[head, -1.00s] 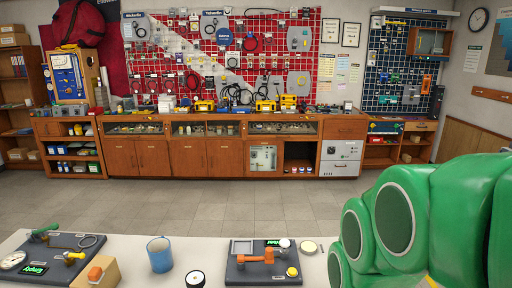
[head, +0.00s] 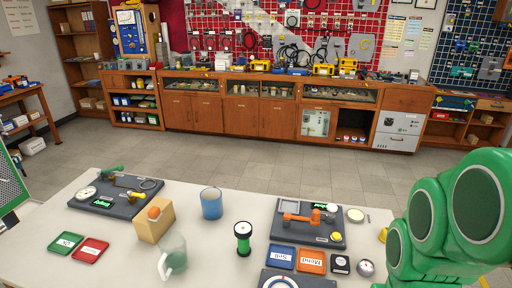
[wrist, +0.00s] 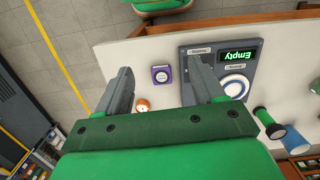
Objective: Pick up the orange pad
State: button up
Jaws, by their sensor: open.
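The orange pad (head: 311,261), labelled "Mend", lies flat on the white table near its front in the head view. It sits just right of a blue pad (head: 281,257) labelled "Sell" and in front of a dark test board (head: 290,237). I cannot make out the orange pad in the wrist view. My gripper (wrist: 159,65) is open in the wrist view, its two grey fingers wide apart with nothing held. A small purple item (wrist: 161,75) shows on the table beyond the gap. The head view shows my green arm at right, but not the fingers.
A black-and-green cylinder (head: 243,238), a clear jug (head: 172,257) and a blue cup (head: 211,203) stand to the left. Green (head: 67,242) and red (head: 91,250) pads lie farther left.

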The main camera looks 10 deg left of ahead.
jog(key=w+a+r+n+t, duration=0.1)
jog(key=w+a+t, duration=0.15)
jog(key=w, duration=0.65)
jog(key=w+a+r+n+t+h, duration=0.1)
jog(key=w+n+t, duration=0.15)
jog(key=w, duration=0.75)
jog(key=w+a+r+n+t, duration=0.1)
jog(key=w+r+t, duration=0.15)
jog(key=w, duration=0.65)
jog(key=w+a+n+t+y, duration=0.4)
jog(key=w+a+t, duration=0.1)
jog(key=w+a, duration=0.95)
jog(key=w+a+f+n+y, duration=0.2)
jog(key=w+a+f+y, duration=0.1)
jog(key=a, duration=0.7)
jog(key=n+g+y, duration=0.7)
jog(key=g+y, duration=0.2)
jog(key=g, duration=0.2)
send_near(150, 211)
jog(key=x, duration=0.4)
jog(key=shift+w+d+f, duration=0.1)
jog(key=shift+w+f, duration=0.1)
jog(key=shift+w, duration=0.1)
jog(key=shift+x, duration=3.7)
jog(key=shift+w+f, duration=0.1)
jog(key=shift+w, duration=0.05)
jog(key=c, duration=1.1)
